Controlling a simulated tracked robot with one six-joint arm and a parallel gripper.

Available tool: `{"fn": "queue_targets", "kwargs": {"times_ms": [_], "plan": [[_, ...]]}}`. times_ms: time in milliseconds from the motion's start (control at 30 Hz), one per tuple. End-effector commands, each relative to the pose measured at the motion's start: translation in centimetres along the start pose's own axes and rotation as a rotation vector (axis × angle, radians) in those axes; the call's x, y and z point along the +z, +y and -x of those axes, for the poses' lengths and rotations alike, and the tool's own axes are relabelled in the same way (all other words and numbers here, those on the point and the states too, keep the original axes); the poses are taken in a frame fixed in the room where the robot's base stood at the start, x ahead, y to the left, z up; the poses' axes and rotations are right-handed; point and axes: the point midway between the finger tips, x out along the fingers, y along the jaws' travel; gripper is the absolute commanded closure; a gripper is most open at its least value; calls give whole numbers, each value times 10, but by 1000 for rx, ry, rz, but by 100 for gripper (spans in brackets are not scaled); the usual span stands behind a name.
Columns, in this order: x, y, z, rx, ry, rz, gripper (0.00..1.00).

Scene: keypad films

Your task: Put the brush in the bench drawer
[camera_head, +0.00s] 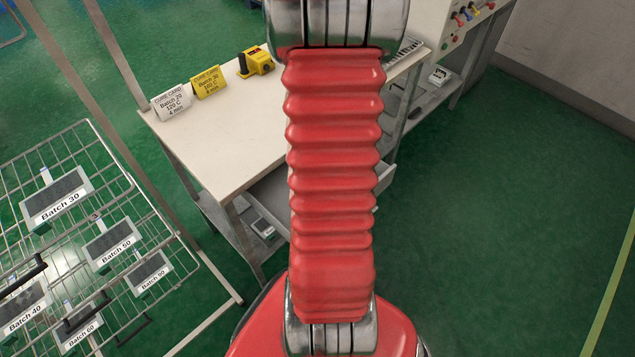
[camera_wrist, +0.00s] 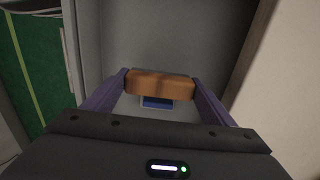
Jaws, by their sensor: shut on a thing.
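In the wrist view the brush shows as a brown wooden block (camera_wrist: 160,84), held crosswise between the purple fingers of my gripper (camera_wrist: 160,90). The gripper is shut on it. Its bristles cannot be made out. Behind and below it is a grey, walled space (camera_wrist: 170,40) that looks like the inside of the open bench drawer. I cannot tell how far the brush is above its floor. In the head view a pale drawer edge (camera_head: 386,179) juts out from the right side of the bench (camera_head: 225,135). My arm hides the gripper and brush there.
A small blue patch (camera_wrist: 157,102) shows beneath the brush; what it is cannot be told. A wire rack (camera_head: 120,215) with batch-labelled films stands left. Green floor is clear at right.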

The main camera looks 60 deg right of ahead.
Motion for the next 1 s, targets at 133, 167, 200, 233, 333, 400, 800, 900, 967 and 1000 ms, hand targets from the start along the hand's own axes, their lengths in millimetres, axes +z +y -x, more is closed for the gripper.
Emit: {"fn": "queue_targets", "kwargs": {"times_ms": [133,167,200,233,333,400,800,900,967,1000], "plan": [[0,0,-1,-1,1,1,43],[0,0,-1,-1,1,1,43],[0,0,-1,-1,1,1,43],[0,0,-1,-1,1,1,43],[0,0,-2,-1,1,1,43],[0,0,-6,0,0,1,43],[1,-1,-42,0,0,2,43],[1,-1,-42,-1,1,3,43],[1,-1,-42,-1,1,3,43],[1,-1,-42,-1,1,3,43]]}}
